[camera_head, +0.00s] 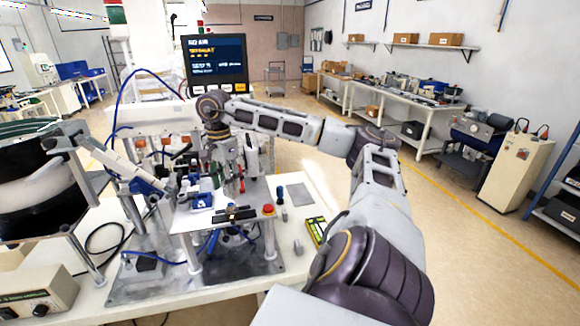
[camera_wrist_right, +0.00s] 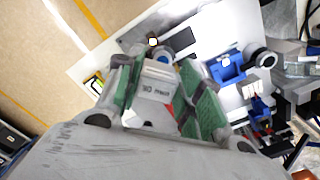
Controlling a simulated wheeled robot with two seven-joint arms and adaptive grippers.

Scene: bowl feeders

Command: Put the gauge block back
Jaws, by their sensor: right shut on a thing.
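My right gripper (camera_head: 228,168) hangs fingers-down over the small assembly plate (camera_head: 185,220) in the head view. In the right wrist view its green-padded fingers (camera_wrist_right: 160,85) are shut on a pale grey block with dark lettering, which I take to be the gauge block (camera_wrist_right: 155,88). The fingers cover its sides. In the head view the held block is too small and hidden to make out. My left gripper is not in view.
A blue fixture (camera_wrist_right: 228,68) stands beside the fingers. On or near the plate are a black fixture (camera_head: 236,215) and a red button (camera_head: 268,209). A yellow-green case (camera_head: 317,230) and grey pad (camera_head: 300,195) lie on the table to the right. A monitor (camera_head: 216,62) stands behind.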

